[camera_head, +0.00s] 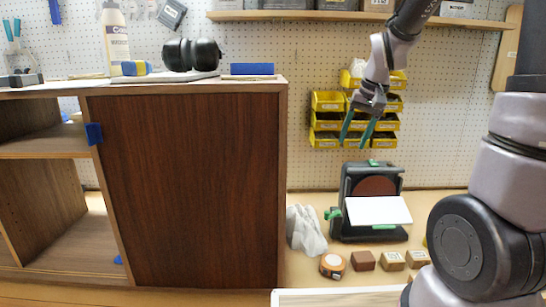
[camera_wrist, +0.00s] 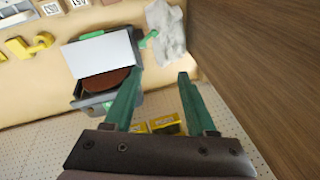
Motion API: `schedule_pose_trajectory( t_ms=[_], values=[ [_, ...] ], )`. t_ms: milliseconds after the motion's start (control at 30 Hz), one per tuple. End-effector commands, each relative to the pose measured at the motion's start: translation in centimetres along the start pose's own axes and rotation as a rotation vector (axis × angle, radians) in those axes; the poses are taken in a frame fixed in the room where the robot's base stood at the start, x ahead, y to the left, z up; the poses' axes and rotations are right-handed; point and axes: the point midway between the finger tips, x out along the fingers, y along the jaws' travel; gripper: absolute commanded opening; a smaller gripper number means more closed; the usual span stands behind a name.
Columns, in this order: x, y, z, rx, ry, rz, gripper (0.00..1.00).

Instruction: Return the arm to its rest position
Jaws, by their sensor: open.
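My gripper (camera_head: 357,142) hangs from my arm at the upper right of the head view, in front of the yellow bins on the pegboard. Its two green fingers point down and stand apart, with nothing between them. In the wrist view my gripper (camera_wrist: 157,84) is also open and empty, with a gap between the green fingertips. The black disc sander (camera_head: 371,190) with a white plate stands on the bench below my gripper, apart from it. It shows at the upper left of the wrist view (camera_wrist: 101,55).
A wooden cabinet (camera_head: 190,190) fills the left and middle, with a blue block (camera_head: 252,69) and black ear muffs on top. Its side lies right of my gripper in the wrist view. Yellow bins (camera_head: 327,122), a grey cloth (camera_head: 305,231), a tape measure (camera_head: 332,265) and small wooden blocks (camera_head: 392,260) are nearby.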

Motion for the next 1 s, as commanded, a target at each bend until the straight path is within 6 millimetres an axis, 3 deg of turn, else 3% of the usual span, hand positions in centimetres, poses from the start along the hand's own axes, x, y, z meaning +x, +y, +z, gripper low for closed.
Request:
schedule_pose_trajectory(
  t_ms=[33,200,500,733,1000],
  values=[
    [-1.9,0.1,0.6,0.004,0.03,-0.011,0.57],
    [-6.8,0.6,3.0,0.022,0.111,-0.04,0.57],
    [-13.3,2.0,8.3,0.05,0.251,-0.086,0.57],
    [-15.6,2.8,11.3,0.064,0.323,-0.107,0.57],
    [-16.0,3.0,12.1,0.069,0.337,-0.111,0.57]
  ],
)
